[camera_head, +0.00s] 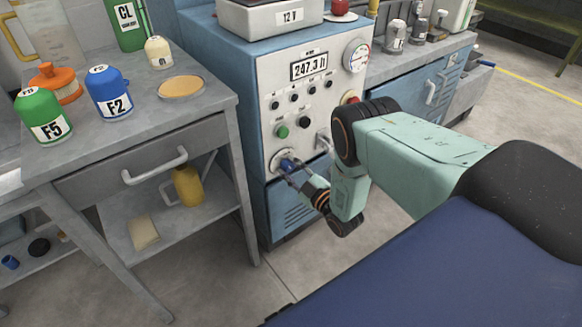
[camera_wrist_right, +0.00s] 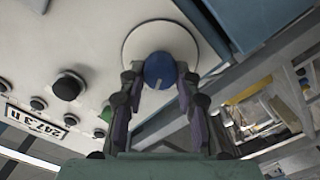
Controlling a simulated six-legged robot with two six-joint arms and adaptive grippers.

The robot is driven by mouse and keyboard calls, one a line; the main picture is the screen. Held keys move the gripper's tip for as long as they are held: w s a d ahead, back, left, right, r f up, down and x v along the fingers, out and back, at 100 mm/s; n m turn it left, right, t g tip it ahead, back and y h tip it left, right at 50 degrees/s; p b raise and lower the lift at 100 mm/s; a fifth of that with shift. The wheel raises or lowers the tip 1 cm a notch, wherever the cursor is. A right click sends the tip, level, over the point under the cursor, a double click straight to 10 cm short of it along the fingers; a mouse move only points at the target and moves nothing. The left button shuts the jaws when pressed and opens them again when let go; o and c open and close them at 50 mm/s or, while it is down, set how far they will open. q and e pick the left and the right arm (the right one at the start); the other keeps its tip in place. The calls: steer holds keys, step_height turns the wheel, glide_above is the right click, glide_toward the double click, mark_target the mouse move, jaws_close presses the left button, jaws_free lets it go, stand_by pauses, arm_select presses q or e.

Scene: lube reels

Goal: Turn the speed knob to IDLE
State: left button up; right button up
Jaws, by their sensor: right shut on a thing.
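The speed knob (camera_head: 287,165) is a blue round knob on a pale disc, low on the front of the control panel. In the right wrist view the blue knob (camera_wrist_right: 160,69) shows a light pointer line on its face, on the white dial (camera_wrist_right: 161,38). My right gripper (camera_head: 291,169) reaches the panel from the right. In the wrist view its two fingers (camera_wrist_right: 160,76) are shut on the knob, one on each side. The dial's IDLE marking cannot be read in either view. My left gripper is not in view.
The blue and white panel cabinet (camera_head: 292,57) carries a 247.3 h display (camera_head: 309,66), a gauge (camera_head: 355,55) and several small knobs. A grey workbench (camera_head: 110,140) with bottles stands close on the left. Its drawer handle (camera_head: 154,166) sticks out. Open floor lies in front.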

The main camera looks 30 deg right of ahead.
steer(key=shift+n, duration=0.3)
stand_by(0.4)
steer(key=o, duration=1.1)
steer(key=shift+o, duration=0.2)
steer(key=s, duration=1.2)
steer(key=shift+d, duration=0.45)
